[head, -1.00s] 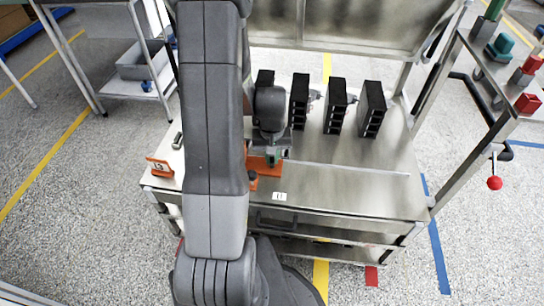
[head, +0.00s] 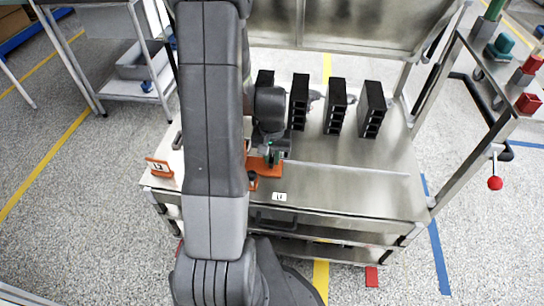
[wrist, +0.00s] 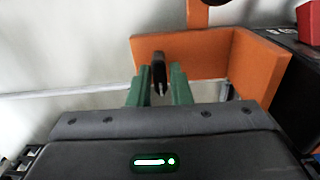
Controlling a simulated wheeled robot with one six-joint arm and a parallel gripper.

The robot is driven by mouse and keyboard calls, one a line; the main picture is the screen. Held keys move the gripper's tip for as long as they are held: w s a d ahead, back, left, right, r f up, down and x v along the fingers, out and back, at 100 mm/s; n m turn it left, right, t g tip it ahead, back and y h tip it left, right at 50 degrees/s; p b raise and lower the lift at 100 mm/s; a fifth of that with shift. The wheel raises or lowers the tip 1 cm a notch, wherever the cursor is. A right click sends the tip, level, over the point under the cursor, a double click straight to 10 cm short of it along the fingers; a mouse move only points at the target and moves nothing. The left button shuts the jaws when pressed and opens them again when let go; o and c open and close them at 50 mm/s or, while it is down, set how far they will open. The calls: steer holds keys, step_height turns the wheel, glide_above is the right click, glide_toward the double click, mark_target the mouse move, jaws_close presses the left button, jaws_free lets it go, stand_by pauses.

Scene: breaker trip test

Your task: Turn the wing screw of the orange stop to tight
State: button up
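The orange stop (wrist: 215,55) is an angled orange bracket on the bench in the wrist view. It also shows in the head view (head: 257,166), partly hidden by my arm. Its black wing screw (wrist: 159,72) stands at the face of the bracket, edge-on to the wrist camera. My gripper (wrist: 160,82) has two green fingers, one on each side of the wing screw. A narrow gap seems to show on both sides, so the fingers look open around it. My gripper in the head view (head: 272,152) is small and partly hidden.
Several black breaker blocks (head: 336,105) stand in a row behind the stop. A small orange sign (head: 160,168) stands at the bench's left side. A white label (head: 279,197) lies at the front edge. The right part of the steel bench (head: 370,195) is clear.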

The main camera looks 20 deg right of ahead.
mark_target(272, 158)
steer(key=shift+o, duration=1.3)
step_height(272, 158, up, 14)
steer(key=p, duration=0.2)
steer(key=shift+p, duration=0.4)
steer(key=shift+f, duration=0.1)
step_height(272, 158, down, 14)
steer(key=b, duration=0.2)
steer(key=shift+b, duration=0.4)
